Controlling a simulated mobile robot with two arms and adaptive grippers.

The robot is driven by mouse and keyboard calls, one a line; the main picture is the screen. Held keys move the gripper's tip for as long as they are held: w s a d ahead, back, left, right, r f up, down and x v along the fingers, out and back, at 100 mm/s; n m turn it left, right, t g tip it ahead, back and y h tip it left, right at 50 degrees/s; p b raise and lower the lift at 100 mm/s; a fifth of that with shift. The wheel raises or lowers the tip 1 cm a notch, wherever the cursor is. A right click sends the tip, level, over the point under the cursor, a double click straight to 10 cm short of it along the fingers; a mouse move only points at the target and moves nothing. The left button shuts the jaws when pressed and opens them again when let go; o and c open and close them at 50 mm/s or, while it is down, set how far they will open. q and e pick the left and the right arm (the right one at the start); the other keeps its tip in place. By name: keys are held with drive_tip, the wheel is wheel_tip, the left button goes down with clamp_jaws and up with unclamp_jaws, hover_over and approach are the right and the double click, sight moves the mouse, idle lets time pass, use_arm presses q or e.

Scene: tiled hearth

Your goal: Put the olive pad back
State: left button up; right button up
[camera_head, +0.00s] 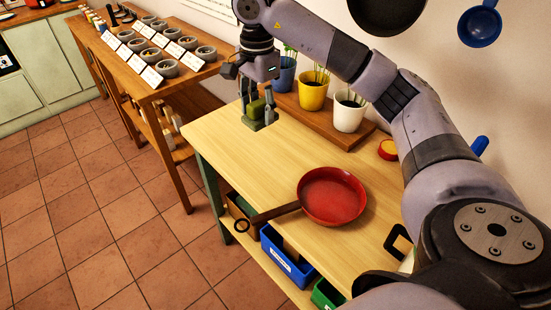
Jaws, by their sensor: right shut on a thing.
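The olive pad (256,109) is a small green block in the middle of the head view. My right gripper (257,118) is shut on it, fingers pointing down, over the far left end of the light wooden table (232,150). I cannot tell whether the pad touches the tabletop. The gripper's fingers cover parts of the pad. My right arm reaches in from the right. My left gripper does not show.
A red pan (332,194) lies on the table, its handle over the front edge. Blue, yellow and white pots (349,114) stand on a wooden board behind. A side table (150,93) with labelled bowls is at left. Bins (287,262) sit on the lower shelf.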

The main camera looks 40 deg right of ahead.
hover_over(262, 176)
wheel_tip(262, 176, down, 6)
wheel_tip(262, 176, down, 10)
drive_tip(key=shift+r+p, duration=0.25)
drive_tip(key=shift+p, duration=0.45)
wheel_tip(262, 176, down, 4)
drive_tip(key=shift+f+p, duration=0.2)
drive_tip(key=shift+p, duration=0.2)
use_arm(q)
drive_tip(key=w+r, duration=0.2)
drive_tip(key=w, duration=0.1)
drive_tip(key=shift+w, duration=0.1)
use_arm(e)
drive_tip(key=shift+f+b, duration=0.25)
drive_tip(key=shift+b, duration=0.05)
drive_tip(key=o, duration=1.1)
drive_tip(key=shift+r, duration=0.1)
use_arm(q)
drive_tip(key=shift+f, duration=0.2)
